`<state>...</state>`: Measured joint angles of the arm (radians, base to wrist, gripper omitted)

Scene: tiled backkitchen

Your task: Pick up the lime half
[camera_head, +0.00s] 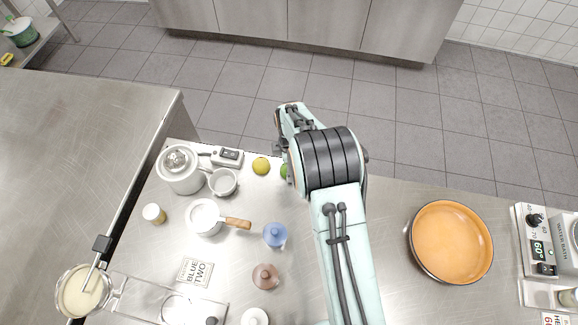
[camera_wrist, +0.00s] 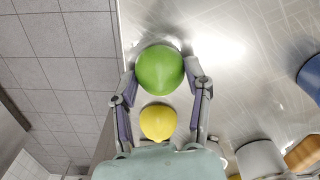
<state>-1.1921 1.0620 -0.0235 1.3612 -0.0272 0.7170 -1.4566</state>
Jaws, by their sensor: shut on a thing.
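The green lime half (camera_wrist: 159,70) sits between the two fingertips of my gripper (camera_wrist: 160,72) in the wrist view, with a finger against each side. It shows only as a rounded green dome; its cut face is hidden. In the head view a sliver of the lime half (camera_head: 284,171) shows at the left edge of my arm, which hides the rest and the gripper's fingers. I cannot tell whether it touches the counter.
A yellow lemon (camera_wrist: 158,122) lies close beside the lime half; it also shows in the head view (camera_head: 261,166). An orange pan (camera_head: 452,242) is right. The counter's far edge is close.

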